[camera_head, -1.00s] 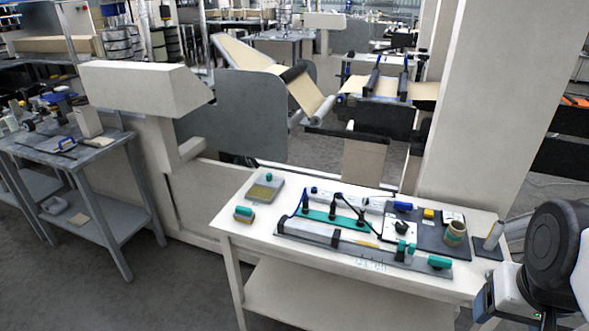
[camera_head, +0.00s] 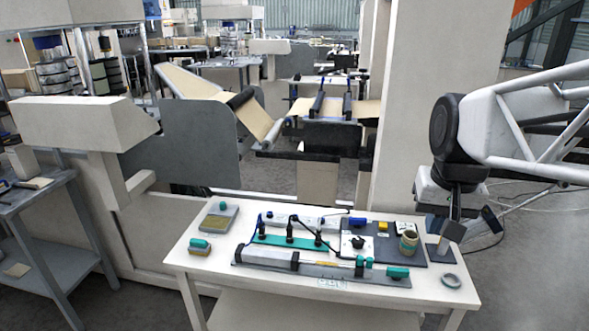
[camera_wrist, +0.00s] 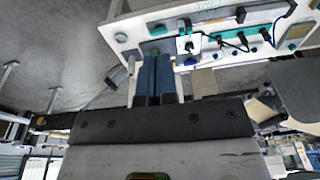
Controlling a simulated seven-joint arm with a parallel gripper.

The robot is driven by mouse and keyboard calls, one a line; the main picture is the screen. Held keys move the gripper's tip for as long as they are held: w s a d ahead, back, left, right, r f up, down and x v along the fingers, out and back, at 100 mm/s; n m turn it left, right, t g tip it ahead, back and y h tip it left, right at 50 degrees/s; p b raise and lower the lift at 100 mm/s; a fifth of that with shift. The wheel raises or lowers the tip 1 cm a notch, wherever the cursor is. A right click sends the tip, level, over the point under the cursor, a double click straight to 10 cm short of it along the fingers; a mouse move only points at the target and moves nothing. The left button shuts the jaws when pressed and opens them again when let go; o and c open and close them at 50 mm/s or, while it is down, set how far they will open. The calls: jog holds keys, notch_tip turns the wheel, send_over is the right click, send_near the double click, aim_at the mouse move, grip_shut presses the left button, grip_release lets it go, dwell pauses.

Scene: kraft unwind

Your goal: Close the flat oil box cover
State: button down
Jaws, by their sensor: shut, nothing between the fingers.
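A shallow grey box (camera_head: 205,224) with an olive-yellow inside lies at the table's far left corner. A grey plate with a teal knob (camera_head: 222,206) is at its back side; it looks like the flat oil box and its cover, with the inside exposed. The cover's exact tilt is too small to tell. My gripper (camera_head: 446,238) hangs over the table's right end, far from the box. It also shows in the wrist view (camera_wrist: 156,62), its blue fingers together and empty.
The white table (camera_head: 205,272) holds a teal-based fixture (camera_head: 290,243), a long grey rail (camera_head: 320,268), a dark mat (camera_head: 385,248) with small parts and a tan roll (camera_head: 409,242). A small teal-handled block (camera_head: 200,246) sits in front of the box. A ring (camera_head: 452,280) lies front right.

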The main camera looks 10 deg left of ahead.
jog(key=w+a+r+g, duration=0.1)
jog(key=w+a+r, duration=0.1)
jog(key=w+a, duration=0.65)
jog(key=w+a+r+g, duration=0.1)
jog(key=w+a+r, duration=0.15)
jog(key=w, duration=1.15)
jog(key=w+a+r, duration=0.1)
jog(key=w+a, duration=0.6)
jog(key=w, duration=0.4)
jog(key=w+a+f+g, duration=0.1)
jog(key=w+a+f, duration=0.5)
jog(key=w+a, duration=0.55)
jog(key=w+a+f+g, duration=0.2)
jog(key=w+a+f, duration=0.6)
jog(key=a, duration=0.6)
jog(key=w+a+f, duration=0.2)
jog(key=a+f, duration=0.6)
jog(key=a, duration=0.1)
jog(key=w+a+f+g, duration=0.1)
jog(key=w+a+f, duration=0.2)
jog(key=a+f, duration=0.5)
jog(key=shift+a, duration=0.65)
jog(key=shift+f, duration=0.15)
